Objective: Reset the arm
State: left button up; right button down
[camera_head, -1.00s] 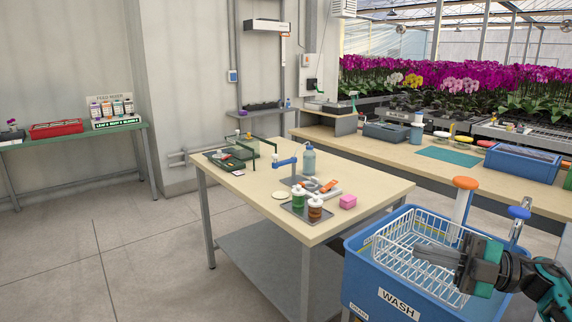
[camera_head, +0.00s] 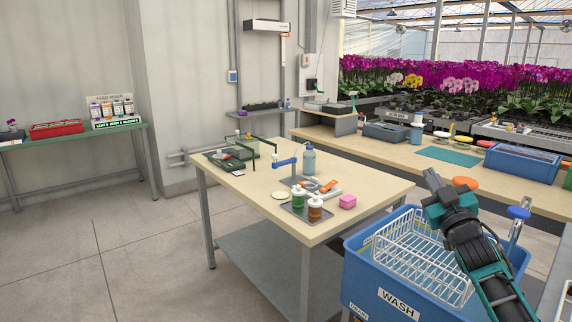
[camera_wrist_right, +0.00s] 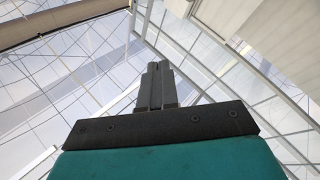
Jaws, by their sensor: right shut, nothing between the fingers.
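My right gripper (camera_head: 432,178) is raised above the right side of the blue wash tub, with its arm coming up from the bottom right in the head view. In the right wrist view its two fingers (camera_wrist_right: 156,84) lie together, pointing up towards the glass roof, with nothing between them. My left arm and gripper show in neither view.
The blue tub (camera_head: 352,270) marked WASH holds a white wire rack (camera_head: 398,262). The wooden table (camera_head: 255,205) to the left bears bottles, jars and a pink block (camera_head: 348,201). Floor at left is clear.

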notch_tip(320, 180, down, 6)
jog(key=w+d+m+g+h, duration=0.1)
jog(key=d+m+g+h, duration=0.2)
jog(key=g, duration=0.1)
jog(key=s+a+f+g+y, duration=0.1)
jog(key=s+a+f, duration=0.35)
jog(key=f, duration=0.35)
jog(key=s+a+f+g+y, duration=0.1)
jog(key=s+a+f+g, duration=0.15)
jog(key=s+f, duration=0.45)
jog(key=s+a+f+g, duration=0.1)
jog(key=s+a+f, duration=0.2)
jog(key=s+f, duration=0.2)
jog(key=s+a+f+g+y, duration=0.1)
jog(key=s+a+f, duration=0.3)
jog(key=s, duration=0.8)
jog(key=s+a+f+g, duration=0.1)
jog(key=s+a+f, duration=0.2)
jog(key=s+f, duration=0.3)
jog(key=s, duration=0.3)
jog(key=shift+a+f+g+y, duration=0.2)
jog(key=shift+f+g+y, duration=0.05)
jog(key=shift+g+y, duration=0.15)
